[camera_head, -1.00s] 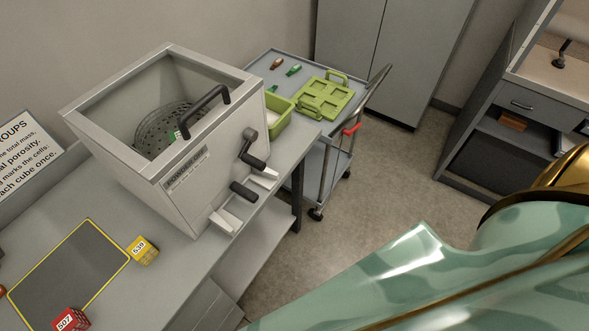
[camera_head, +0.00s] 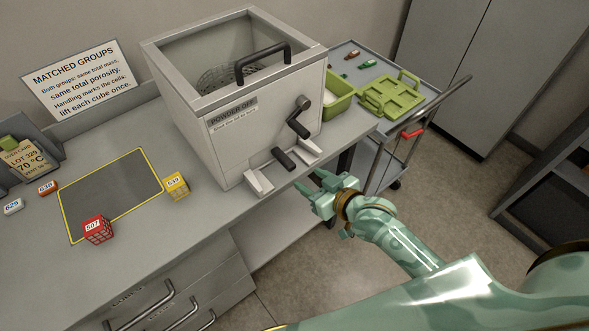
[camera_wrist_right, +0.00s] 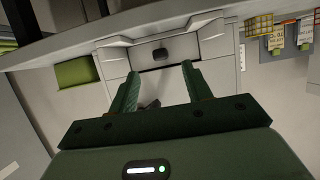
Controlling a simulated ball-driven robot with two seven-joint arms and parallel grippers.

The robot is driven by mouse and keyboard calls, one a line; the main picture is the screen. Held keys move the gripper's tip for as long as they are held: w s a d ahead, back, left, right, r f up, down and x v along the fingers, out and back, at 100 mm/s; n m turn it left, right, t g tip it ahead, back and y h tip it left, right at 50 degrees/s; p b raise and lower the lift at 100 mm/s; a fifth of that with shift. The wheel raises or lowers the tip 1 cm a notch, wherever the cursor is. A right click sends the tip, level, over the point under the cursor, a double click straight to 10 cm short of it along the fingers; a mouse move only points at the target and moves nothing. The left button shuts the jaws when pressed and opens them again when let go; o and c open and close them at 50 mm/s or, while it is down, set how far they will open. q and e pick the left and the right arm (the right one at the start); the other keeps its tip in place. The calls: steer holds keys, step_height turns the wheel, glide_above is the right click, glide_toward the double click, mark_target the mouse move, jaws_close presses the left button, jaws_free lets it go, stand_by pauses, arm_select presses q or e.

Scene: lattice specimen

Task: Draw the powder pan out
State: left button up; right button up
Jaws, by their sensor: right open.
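The powder pan's black grip (camera_head: 283,158) sits low on the front of the pale metal box (camera_head: 225,150), between two light metal pieces. It shows pushed in under the box; most of the pan itself is hidden. My right gripper (camera_head: 312,184) is open and empty, just in front of the box's lower front and apart from the grip. In the right wrist view, the dark grip (camera_wrist_right: 160,54) lies ahead, between and beyond the open fingertips (camera_wrist_right: 158,74). My left gripper is not in view.
A crank (camera_head: 299,118) juts from the box front above the grip. A yellow cube (camera_head: 176,185) and red cube (camera_head: 97,229) stand by the dark mat (camera_head: 112,194). A trolley with a green bin (camera_head: 337,103) stands right of the bench. Floor in front is clear.

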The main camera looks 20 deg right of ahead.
mark_target(293, 170)
steer(key=b+x, duration=0.2)
steer(key=x, duration=0.7)
steer(key=shift+s+d+f, duration=0.1)
steer(key=shift+f, duration=0.05)
steer(key=shift+w+a+f+b, duration=0.15)
steer(key=shift+w+a+b, duration=0.15)
steer(key=shift+w, duration=0.25)
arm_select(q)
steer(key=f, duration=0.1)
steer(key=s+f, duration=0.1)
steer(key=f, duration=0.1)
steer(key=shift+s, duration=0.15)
arm_select(e)
jaws_close()
steer(key=c, duration=0.9)
jaws_free()
steer(key=shift+c, duration=0.6)
